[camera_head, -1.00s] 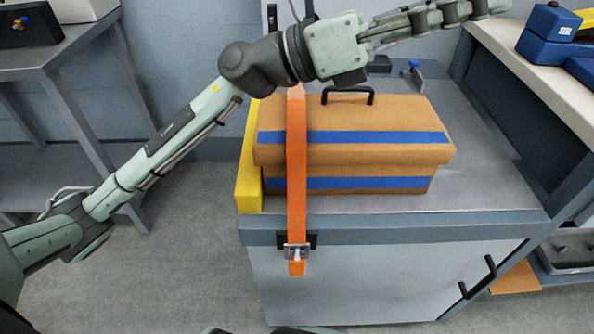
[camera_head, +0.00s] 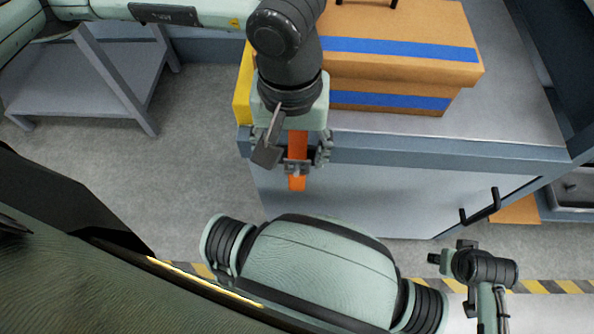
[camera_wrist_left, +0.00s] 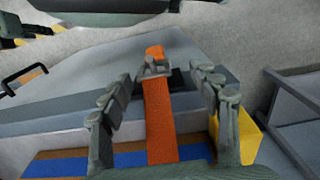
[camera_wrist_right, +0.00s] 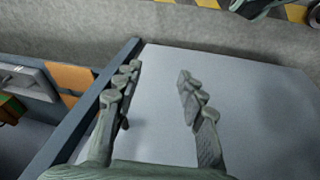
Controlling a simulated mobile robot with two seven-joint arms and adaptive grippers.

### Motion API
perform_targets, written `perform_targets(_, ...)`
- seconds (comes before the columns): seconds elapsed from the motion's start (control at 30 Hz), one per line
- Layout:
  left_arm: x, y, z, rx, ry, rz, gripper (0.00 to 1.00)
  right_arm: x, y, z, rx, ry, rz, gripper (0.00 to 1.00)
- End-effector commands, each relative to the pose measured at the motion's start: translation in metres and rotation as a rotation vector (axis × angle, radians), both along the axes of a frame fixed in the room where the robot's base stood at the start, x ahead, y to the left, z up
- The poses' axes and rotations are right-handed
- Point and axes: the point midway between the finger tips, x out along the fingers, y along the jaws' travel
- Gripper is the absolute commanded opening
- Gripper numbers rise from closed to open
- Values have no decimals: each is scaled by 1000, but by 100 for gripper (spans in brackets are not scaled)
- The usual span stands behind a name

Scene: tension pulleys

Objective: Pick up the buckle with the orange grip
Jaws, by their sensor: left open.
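The buckle (camera_head: 298,168) is a small metal fitting on a wide orange strap, at the front edge of the grey cabinet. The orange grip (camera_head: 297,184) hangs below it. My left gripper (camera_head: 298,156) is over the strap, with its fingers spread on either side. In the left wrist view, the buckle (camera_wrist_left: 155,68) and orange grip (camera_wrist_left: 154,51) lie beyond and between the open fingers (camera_wrist_left: 165,82), which do not visibly touch them. In the right wrist view, my right gripper (camera_wrist_right: 158,76) is open and empty, facing a plain grey surface.
A tan case (camera_head: 425,62) with blue bands stands on the grey cabinet (camera_head: 515,120), beside a yellow block (camera_head: 243,90). A black handle (camera_head: 482,208) sticks out of the cabinet's front. A grey side table (camera_head: 95,85) stands left. Floor between them is clear.

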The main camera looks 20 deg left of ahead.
Motion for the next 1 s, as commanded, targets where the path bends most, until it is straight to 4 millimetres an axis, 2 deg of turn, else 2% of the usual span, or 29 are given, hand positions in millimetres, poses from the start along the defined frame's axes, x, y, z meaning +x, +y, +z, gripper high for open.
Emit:
perform_targets(0.27, 0, -3, -23, 0, 2, 0, 62, 0, 0, -4, 4, 1, 0, 40)
perform_targets(0.4, -1, -8, -44, 1, 5, 0, 62, -2, 1, -16, 10, 10, -1, 40)
perform_targets(0.5, 0, -7, -58, 0, 3, 3, 62, -2, 1, -18, 11, 9, 0, 40)
perform_targets(0.8, 0, -7, -65, -1, 1, 1, 62, -2, 1, -19, 12, 9, -1, 40)
perform_targets(0.83, 0, -7, -65, -1, 1, 1, 61, -2, 1, -19, 12, 8, -1, 40)
perform_targets(1.0, 0, -7, -64, -1, 1, 2, 40, -2, 1, -19, 12, 9, -1, 40)
